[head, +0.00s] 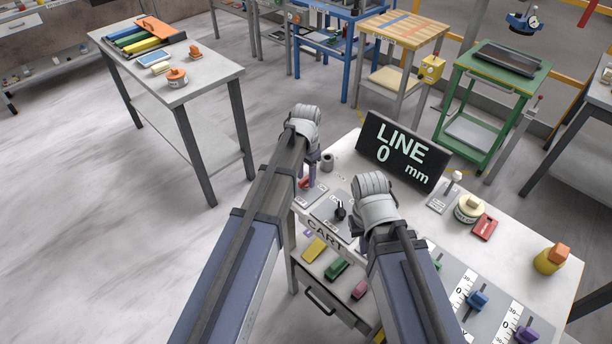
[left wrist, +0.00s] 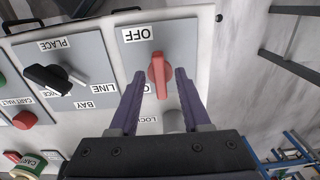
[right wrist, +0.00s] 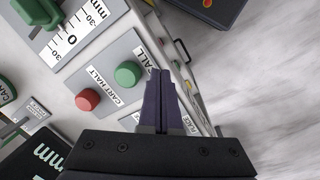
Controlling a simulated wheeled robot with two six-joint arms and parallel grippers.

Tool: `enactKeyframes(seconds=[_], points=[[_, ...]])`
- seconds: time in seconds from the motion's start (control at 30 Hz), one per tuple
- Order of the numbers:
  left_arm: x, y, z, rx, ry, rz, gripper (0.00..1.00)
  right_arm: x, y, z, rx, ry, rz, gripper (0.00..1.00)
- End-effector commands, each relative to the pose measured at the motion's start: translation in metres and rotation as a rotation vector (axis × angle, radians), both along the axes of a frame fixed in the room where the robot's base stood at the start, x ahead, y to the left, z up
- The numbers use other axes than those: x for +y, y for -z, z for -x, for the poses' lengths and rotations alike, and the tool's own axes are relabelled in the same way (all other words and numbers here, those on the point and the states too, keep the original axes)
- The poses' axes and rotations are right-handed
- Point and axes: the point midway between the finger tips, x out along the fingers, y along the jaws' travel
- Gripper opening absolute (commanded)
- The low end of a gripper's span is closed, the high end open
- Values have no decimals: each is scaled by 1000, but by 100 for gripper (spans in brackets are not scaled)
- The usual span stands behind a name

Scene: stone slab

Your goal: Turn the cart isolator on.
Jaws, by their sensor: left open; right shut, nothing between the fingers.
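The red isolator knob (left wrist: 158,75) sits on a grey plate in the left wrist view, its long handle lined up towards the OFF label (left wrist: 137,34). A second label beside it is partly hidden by a finger. My left gripper (left wrist: 160,72) is open, with one purple finger on each side of the knob; contact cannot be told. In the head view the red knob (head: 304,183) shows at the panel's left end, below my left wrist. My right gripper (right wrist: 160,72) is shut and empty, above the panel near the green button (right wrist: 128,73).
A black selector knob (left wrist: 55,78) is beside the isolator plate. A red CART HALT button (right wrist: 88,99) is beside the green one. The LINE display (head: 403,151) stands behind the panel. Sliders (head: 477,300) are at the right. Open floor lies left of the cart.

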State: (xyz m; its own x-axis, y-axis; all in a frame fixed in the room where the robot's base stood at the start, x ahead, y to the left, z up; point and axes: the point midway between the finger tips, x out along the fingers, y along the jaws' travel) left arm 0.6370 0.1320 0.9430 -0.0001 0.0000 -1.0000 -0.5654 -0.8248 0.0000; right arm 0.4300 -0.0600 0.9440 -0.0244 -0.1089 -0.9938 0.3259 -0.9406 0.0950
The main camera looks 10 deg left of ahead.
Motion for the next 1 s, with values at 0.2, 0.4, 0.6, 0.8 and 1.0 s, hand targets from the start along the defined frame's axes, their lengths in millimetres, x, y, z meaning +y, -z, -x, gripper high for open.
enactKeyframes(seconds=[0.2, 0.4, 0.6, 0.8, 1.0], points=[[0, -3, 0, 0, 0, 0, 48, 0, -3, 0, 0, 0, 0, 0], [0, -19, 0, 0, 0, 0, 48, 0, -19, 0, 0, 0, 0, 0], [0, -45, 0, 0, 0, 0, 48, 0, -45, 0, 0, 0, 0, 0], [0, -71, 0, 0, 0, 0, 48, 0, -71, 0, 0, -1, 0, 0], [0, -79, 0, 0, 0, 0, 48, 0, -79, 0, 0, -2, 0, 0]])
